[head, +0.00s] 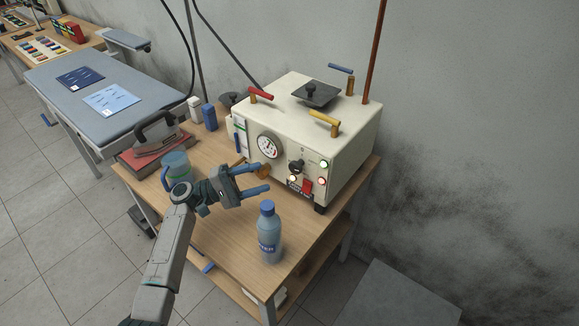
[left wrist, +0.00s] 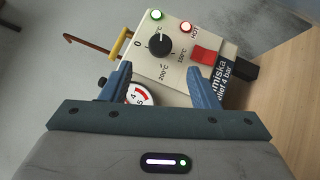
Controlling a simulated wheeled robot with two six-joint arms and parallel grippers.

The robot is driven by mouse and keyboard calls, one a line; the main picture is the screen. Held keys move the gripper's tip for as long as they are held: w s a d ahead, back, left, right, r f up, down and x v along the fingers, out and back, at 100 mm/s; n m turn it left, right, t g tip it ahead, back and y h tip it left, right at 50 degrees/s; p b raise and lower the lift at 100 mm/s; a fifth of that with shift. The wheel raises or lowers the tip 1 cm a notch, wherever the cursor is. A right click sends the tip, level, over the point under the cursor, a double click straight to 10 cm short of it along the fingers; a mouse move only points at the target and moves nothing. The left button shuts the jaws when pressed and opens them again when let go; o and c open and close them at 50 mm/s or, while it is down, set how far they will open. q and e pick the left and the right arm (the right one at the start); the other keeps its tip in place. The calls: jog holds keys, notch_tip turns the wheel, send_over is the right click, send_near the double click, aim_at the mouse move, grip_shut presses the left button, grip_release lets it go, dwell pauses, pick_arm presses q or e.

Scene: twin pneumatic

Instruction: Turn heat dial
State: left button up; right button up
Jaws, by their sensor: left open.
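The heat dial is a round black knob (head: 296,166) on the front panel of a cream machine (head: 345,150). In the left wrist view the dial (left wrist: 160,46) shows a temperature scale around it and lies ahead of the fingers, a little above the gap between their tips. My left gripper (head: 266,178) is open and empty, in front of the panel and apart from the dial. Its two blue fingers (left wrist: 160,80) point toward the panel. My right gripper is in neither view.
A pressure gauge (head: 269,146) is left of the dial; a red switch (head: 307,186) and lit lamps (head: 323,163) are near it. A water bottle (head: 269,232) stands on the wooden table (head: 225,235) by my gripper. A jug (head: 177,170) stands behind my arm.

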aim_at(291, 169)
pick_arm(q)
jog(key=p+x, duration=0.3)
jog(key=x, duration=0.5)
jog(key=shift+r, duration=0.15)
jog(key=shift+w+d+p, duration=0.15)
jog(key=shift+d+p, duration=0.25)
jog(key=shift+d, duration=0.2)
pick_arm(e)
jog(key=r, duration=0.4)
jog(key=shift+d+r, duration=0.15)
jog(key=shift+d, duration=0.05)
